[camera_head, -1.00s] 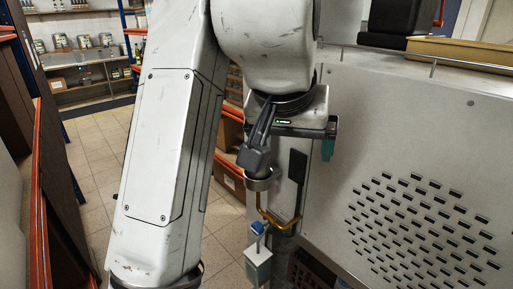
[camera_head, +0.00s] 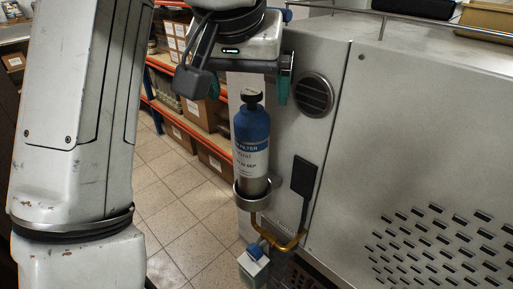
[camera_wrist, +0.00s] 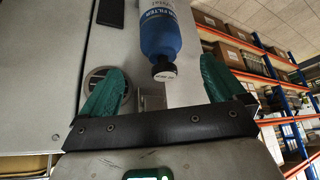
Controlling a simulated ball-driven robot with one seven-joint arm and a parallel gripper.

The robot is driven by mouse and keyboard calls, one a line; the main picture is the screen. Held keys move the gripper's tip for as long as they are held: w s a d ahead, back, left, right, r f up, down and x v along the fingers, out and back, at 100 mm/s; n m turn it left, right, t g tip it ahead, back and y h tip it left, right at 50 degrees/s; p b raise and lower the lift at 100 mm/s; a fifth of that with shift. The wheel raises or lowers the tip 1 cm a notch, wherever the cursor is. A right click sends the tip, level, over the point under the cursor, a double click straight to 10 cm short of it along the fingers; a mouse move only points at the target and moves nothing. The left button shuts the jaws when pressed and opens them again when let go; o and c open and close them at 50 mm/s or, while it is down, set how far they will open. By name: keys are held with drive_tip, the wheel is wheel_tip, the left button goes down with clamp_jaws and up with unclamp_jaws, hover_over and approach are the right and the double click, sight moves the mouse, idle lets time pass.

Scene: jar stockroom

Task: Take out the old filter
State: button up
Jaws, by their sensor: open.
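The old filter (camera_head: 251,140) is a blue cartridge with a dark cap and a white and blue label with "FILTER" on it. It stands upright in a metal ring holder (camera_head: 252,197) on the side of the steel machine. My gripper (camera_head: 249,92) is just above it, with teal fingers apart on either side of the cap. No contact shows. The filter's lower end is hidden by the ring.
A brass pipe (camera_head: 285,240) and a small blue-topped white box (camera_head: 254,265) are below the ring. A black plate (camera_head: 304,177) and a round vent (camera_head: 312,95) are on the machine (camera_head: 420,130). Shelves with boxes stand behind; the tiled floor is open at left.

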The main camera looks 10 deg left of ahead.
sight(250, 113)
drive_tip(key=x, duration=0.3)
drive_tip(key=shift+s+p+x, duration=0.15)
drive_tip(key=shift+p+x, duration=0.3)
drive_tip(key=shift+x, duration=0.95)
drive_tip(key=shift+s+p+x, duration=0.1)
drive_tip(key=shift+p+x, duration=0.35)
drive_tip(key=shift+x, duration=1)
drive_tip(key=shift+a+f, duration=0.15)
clamp_jaws()
